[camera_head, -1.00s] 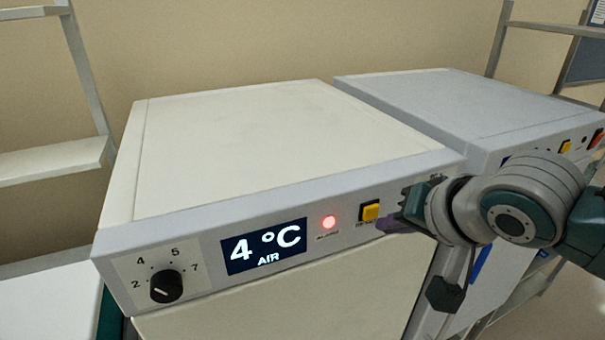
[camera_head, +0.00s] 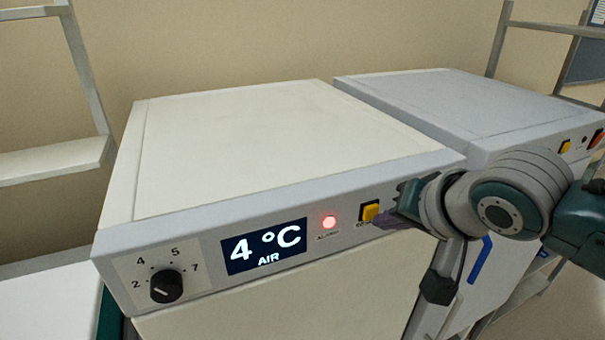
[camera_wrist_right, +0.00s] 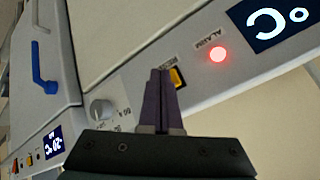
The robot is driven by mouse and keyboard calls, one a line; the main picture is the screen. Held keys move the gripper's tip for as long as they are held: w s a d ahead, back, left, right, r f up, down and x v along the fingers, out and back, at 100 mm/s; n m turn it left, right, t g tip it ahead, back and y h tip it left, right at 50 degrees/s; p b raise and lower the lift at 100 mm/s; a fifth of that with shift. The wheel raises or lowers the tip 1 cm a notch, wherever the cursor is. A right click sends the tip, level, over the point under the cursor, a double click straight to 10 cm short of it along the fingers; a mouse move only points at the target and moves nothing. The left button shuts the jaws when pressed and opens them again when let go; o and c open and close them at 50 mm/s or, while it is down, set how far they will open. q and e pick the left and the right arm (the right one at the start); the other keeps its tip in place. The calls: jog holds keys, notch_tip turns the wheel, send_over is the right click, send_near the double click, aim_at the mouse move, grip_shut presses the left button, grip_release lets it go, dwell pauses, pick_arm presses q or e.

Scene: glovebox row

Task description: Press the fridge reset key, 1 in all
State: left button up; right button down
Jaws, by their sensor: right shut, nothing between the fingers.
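The yellow reset key (camera_head: 370,212) sits on the front panel of the near fridge (camera_head: 290,130), right of the lit red alarm lamp (camera_head: 329,222). My right gripper (camera_head: 378,224) is shut and empty, its purple fingertips close beside the key's lower right. In the right wrist view the shut fingers (camera_wrist_right: 160,76) point at the panel and the key (camera_wrist_right: 177,78) shows just to their right, partly covered. I cannot tell whether the tips touch the panel. The display (camera_head: 264,246) reads 4 °C AIR. My left gripper is out of view.
A black dial (camera_head: 166,286) is at the panel's left end. A second, grey unit (camera_head: 450,100) stands to the right with its own yellow and red keys. A blue handle (camera_head: 480,260) shows below my right arm. Shelf racks stand at left and right.

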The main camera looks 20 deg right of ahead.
jog(key=shift+w, duration=0.45)
dwell(0.7)
jog(key=shift+s+p, duration=0.65)
jog(key=shift+s, duration=0.25)
jog(key=shift+s, duration=0.1)
jog(key=s+p, duration=0.1)
jog(key=s, duration=0.1)
jog(key=s+p, duration=0.2)
jog(key=shift+s+d, duration=0.2)
jog(key=shift+s, duration=0.15)
